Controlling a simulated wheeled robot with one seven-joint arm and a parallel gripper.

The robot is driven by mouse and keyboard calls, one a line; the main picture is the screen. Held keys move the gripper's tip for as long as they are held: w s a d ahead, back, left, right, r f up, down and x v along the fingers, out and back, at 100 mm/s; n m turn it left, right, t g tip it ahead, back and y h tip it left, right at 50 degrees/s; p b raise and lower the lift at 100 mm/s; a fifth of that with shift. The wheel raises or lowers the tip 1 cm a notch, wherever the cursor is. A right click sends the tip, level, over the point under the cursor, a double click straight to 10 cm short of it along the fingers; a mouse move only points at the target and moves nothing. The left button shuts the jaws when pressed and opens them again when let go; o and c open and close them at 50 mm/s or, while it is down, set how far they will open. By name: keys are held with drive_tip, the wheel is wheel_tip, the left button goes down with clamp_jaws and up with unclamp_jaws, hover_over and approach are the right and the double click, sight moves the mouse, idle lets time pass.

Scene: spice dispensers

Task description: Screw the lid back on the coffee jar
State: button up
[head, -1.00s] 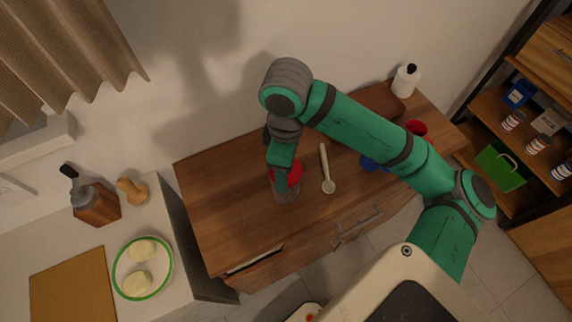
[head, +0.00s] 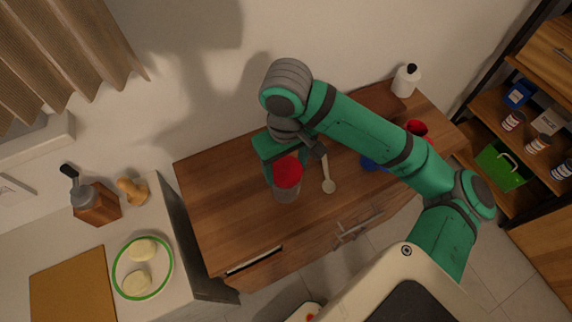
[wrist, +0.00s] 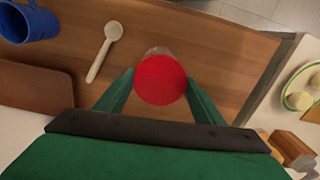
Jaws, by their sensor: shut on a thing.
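The coffee jar (head: 286,194) is clear and stands on the wooden cabinet top. The red lid (head: 288,172) sits at the top of the jar; whether it is threaded on cannot be told. In the wrist view the red lid (wrist: 160,80) covers most of the jar (wrist: 159,50), and only a pale strip of jar shows past it. My gripper (wrist: 160,84) has a green finger on each side of the lid and is shut on it. In the head view my gripper (head: 285,165) is partly hidden by my own arm.
A pale spoon (head: 327,180) lies right of the jar. A blue mug (wrist: 28,22) and a red cup (head: 416,127) stand farther right on the cabinet. A white bottle (head: 405,81) is at the back right. The cabinet's left front is clear.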

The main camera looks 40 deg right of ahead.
sight(287, 170)
drive_tip(key=m, duration=0.7)
idle(0.4)
drive_tip(key=o, duration=1.2)
drive_tip(key=shift+c, duration=0.2)
drive_tip(key=shift+w, duration=0.1)
wheel_tip(287, 170, up, 11)
drive_tip(key=shift+f, duration=0.15)
